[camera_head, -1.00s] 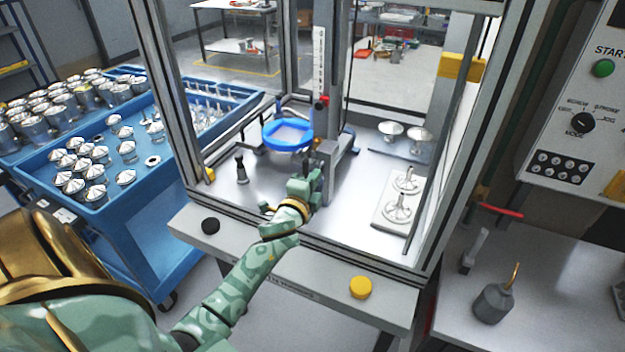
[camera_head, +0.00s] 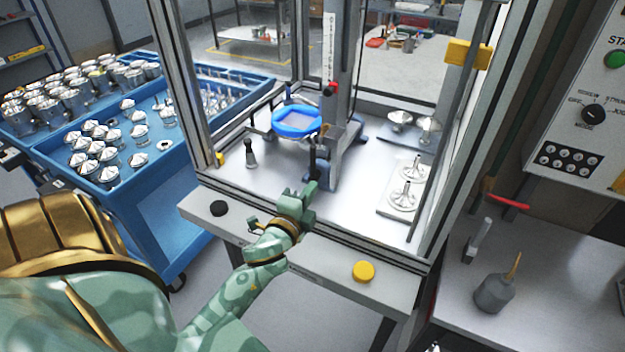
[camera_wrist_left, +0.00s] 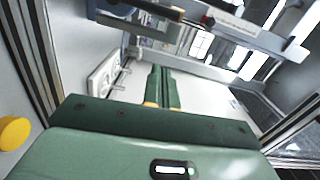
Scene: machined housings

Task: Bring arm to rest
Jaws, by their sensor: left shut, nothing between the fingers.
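My left arm, green with gold bands, reaches in from the lower left in the head view. Its gripper (camera_head: 306,193) is at the open front of the machine enclosure, just above the front ledge (camera_head: 325,262). In the left wrist view the two green fingers (camera_wrist_left: 162,85) lie together, shut with nothing between them. The fingers point into the enclosure over its pale floor (camera_head: 275,180). My right gripper is not in view.
Inside the enclosure stand a column (camera_head: 342,80), a blue ring fixture (camera_head: 297,122) and a plate with metal parts (camera_head: 405,192). A yellow button (camera_head: 363,271) and a black button (camera_head: 218,208) sit on the ledge. A blue cart (camera_head: 150,205) stands left; an oil can (camera_head: 494,292) right.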

